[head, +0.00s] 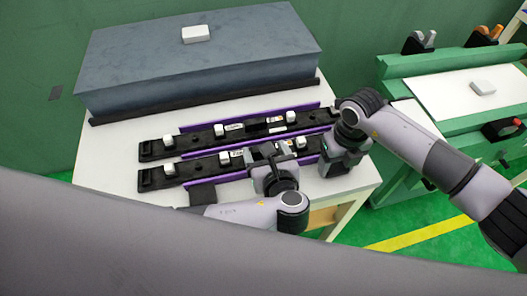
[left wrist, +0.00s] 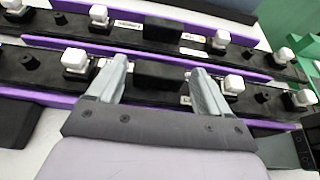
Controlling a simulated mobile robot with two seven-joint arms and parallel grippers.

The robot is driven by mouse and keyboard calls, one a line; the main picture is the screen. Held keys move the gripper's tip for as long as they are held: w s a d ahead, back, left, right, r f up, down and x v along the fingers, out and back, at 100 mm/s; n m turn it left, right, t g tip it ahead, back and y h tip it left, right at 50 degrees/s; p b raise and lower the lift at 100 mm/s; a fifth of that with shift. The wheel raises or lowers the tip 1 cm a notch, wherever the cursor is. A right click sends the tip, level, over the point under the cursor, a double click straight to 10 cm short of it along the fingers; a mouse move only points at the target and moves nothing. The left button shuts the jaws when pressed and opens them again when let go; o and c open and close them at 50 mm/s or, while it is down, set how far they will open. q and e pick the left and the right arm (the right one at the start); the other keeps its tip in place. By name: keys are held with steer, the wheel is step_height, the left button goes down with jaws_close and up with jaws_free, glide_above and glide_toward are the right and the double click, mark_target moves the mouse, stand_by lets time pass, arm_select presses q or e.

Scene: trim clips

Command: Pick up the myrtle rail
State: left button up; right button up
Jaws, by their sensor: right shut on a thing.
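Two long black rails with white clips lie side by side on the white table, a far rail (head: 190,140) and a near rail (head: 206,167). Both also show in the left wrist view, the far one (left wrist: 187,43) behind the near one (left wrist: 32,74). Their labels are too small to read, so I cannot tell which is the myrtle rail. My left gripper (head: 270,151) is open over the near rail, its fingertips (left wrist: 158,72) either side of a black block. My right gripper (head: 332,152) is shut at the near rail's right end; its fingertips are mostly hidden.
Purple strips (head: 305,108) run along the rails. A large grey-blue box (head: 200,65) with a small white block (head: 196,34) stands at the table's back. A green bench (head: 440,62) with a white panel (head: 465,98) stands to the right. Bare table (head: 115,165) shows left of the rails.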

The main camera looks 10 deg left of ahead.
arm_select(q)
steer(key=c, duration=0.9)
steer(key=shift+c, duration=0.2)
steer(key=shift+r, duration=0.1)
steer(key=shift+r, duration=0.55)
step_height(320, 180, up, 6)
steer(key=s+a, duration=0.4)
steer(key=a, duration=0.4)
steer(key=s+a, duration=0.3)
steer(key=a, duration=0.5)
steer(key=shift+s, duration=0.4)
steer(key=shift+a+f, duration=0.1)
arm_select(e)
steer(key=o, duration=1.3)
steer(key=shift+c, duration=0.2)
